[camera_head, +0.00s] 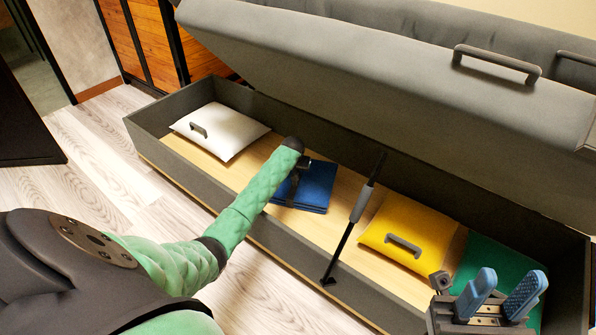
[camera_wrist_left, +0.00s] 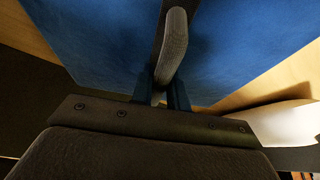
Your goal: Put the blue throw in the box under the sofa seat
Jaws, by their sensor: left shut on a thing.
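The blue throw (camera_head: 316,186), a folded flat block, is inside the open box (camera_head: 270,262) under the raised sofa seat (camera_head: 400,90). It appears to lie on the wooden box floor. My left gripper (camera_head: 294,183) reaches over the front wall and is shut on the throw's grey handle. In the left wrist view the handle (camera_wrist_left: 172,45) stands between the blue fingers (camera_wrist_left: 163,92), with the blue throw (camera_wrist_left: 100,45) beyond. The fingertips are partly hidden in the head view. My right gripper (camera_head: 507,287) is open and empty at the lower right, above the box's right end.
A white cushion (camera_head: 222,130) lies left of the throw. A yellow cushion (camera_head: 410,228) with a handle and a green item (camera_head: 490,262) lie to the right. A dark strut (camera_head: 362,203) stands between throw and yellow cushion. Pale floor (camera_head: 105,160) is clear in front.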

